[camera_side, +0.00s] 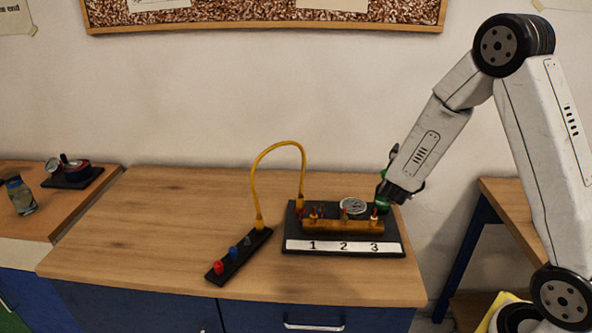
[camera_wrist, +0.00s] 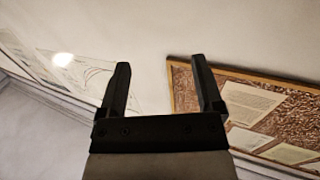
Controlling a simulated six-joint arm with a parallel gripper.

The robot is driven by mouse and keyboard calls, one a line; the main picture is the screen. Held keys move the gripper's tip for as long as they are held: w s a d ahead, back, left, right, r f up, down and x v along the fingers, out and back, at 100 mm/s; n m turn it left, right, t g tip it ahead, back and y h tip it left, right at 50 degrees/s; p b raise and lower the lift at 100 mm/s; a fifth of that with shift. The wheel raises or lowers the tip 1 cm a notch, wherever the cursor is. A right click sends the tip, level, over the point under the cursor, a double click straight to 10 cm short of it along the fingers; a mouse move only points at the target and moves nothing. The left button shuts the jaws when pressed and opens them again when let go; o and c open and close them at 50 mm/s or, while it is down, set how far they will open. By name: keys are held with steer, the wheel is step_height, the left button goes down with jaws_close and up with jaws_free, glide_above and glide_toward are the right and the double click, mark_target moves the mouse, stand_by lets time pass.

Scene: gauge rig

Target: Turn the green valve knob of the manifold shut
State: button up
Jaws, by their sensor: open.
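The manifold (camera_side: 343,227) is a brass-coloured bar on a black base (camera_side: 296,235), with a white strip numbered 1, 2 and 3 in front. Small coloured handles stand along the bar; the one above number 2 looks greenish (camera_side: 345,214), but it is too small to be sure. My gripper (camera_side: 384,190) is at the right end of the manifold, above and behind number 3. A green part (camera_side: 383,203) shows beside it, partly hidden. In the wrist view my gripper (camera_wrist: 165,82) is open, with nothing between its fingers; the manifold is out of that view.
A round gauge (camera_side: 352,205) lies behind the bar. A yellow hose (camera_side: 278,145) arches from the manifold to a black strip (camera_side: 238,255) with red, blue and grey knobs. The bench (camera_side: 150,225) is clear at left. A pinboard (camera_wrist: 250,105) hangs on the wall.

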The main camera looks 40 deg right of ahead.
steer(key=s+a+r, duration=0.2)
steer(key=s+r, duration=0.1)
steer(key=s, duration=0.2)
steer(key=shift+s+a, duration=0.4)
steer(key=shift+f, duration=0.1)
steer(key=w+a+f+n+t+y, duration=0.1)
steer(key=w+f+y, duration=0.2)
steer(key=w+y, duration=0.5)
steer(key=w+f+y, duration=0.3)
steer(key=w+y, duration=0.3)
steer(key=w, duration=0.4)
steer(key=s+d+r+g+y, duration=0.1)
steer(key=s+g, duration=0.1)
steer(key=s+d+g, duration=0.2)
steer(key=g, duration=0.1)
steer(key=s+d+r+m+g+y, duration=0.1)
steer(key=s+d+g, duration=0.1)
steer(key=shift+d+r+g+y, duration=0.25)
steer(key=shift+r+g+y, duration=0.05)
steer(key=shift+g, duration=0.1)
